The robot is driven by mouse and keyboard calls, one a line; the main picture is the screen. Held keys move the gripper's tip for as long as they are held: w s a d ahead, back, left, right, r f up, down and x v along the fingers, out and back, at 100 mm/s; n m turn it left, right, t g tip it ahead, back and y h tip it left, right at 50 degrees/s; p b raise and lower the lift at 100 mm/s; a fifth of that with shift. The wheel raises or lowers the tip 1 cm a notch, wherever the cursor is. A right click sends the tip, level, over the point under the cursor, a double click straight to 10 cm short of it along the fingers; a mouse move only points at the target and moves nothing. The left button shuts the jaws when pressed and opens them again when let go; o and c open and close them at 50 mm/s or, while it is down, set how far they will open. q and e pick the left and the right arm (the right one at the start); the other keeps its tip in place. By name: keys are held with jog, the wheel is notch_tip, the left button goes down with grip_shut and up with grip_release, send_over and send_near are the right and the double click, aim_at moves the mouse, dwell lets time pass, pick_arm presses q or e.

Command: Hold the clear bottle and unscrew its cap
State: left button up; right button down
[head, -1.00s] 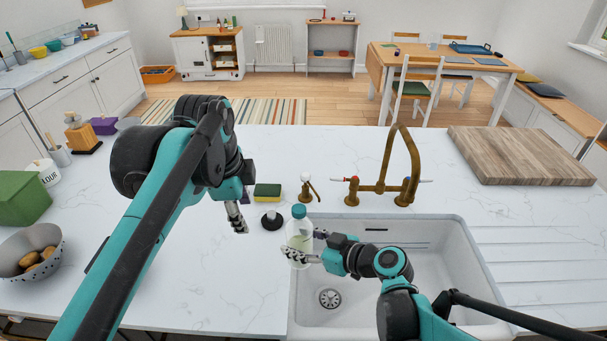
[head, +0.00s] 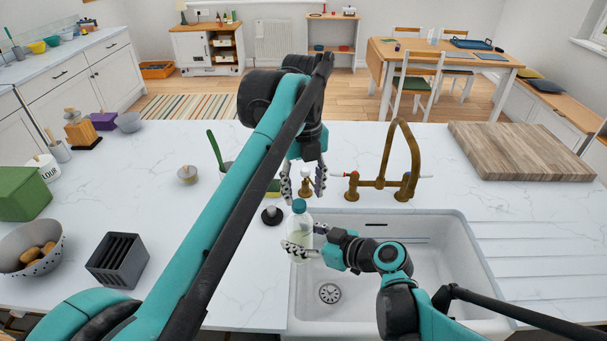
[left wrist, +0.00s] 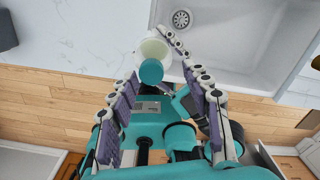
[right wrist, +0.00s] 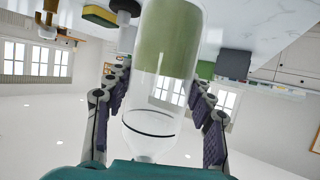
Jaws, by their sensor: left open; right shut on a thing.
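The clear bottle (head: 300,232) with a teal cap (head: 299,206) stands upright at the sink's left edge. My right gripper (head: 302,246) is shut on the bottle's body from the right, below the cap. In the right wrist view the bottle (right wrist: 166,85) lies between the purple-padded fingers. My left gripper (head: 304,180) is open above the cap, its fingers pointing down, and does not touch it. In the left wrist view the cap (left wrist: 151,71) shows between the open fingers, close to their tips.
The white sink (head: 440,222) and a brass tap (head: 402,165) are right of the bottle. A black-based stopper (head: 271,215) stands just left of it. A dark slotted rack (head: 117,260) and a colander (head: 28,258) sit farther left. A wooden board (head: 520,153) lies at right.

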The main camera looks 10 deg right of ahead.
aim_at(300, 232)
pick_arm(q)
jog(key=shift+f, duration=1.35)
jog(key=shift+d, duration=0.1)
jog(key=shift+c, duration=0.2)
jog(key=c, duration=1)
jog(key=shift+c, duration=0.2)
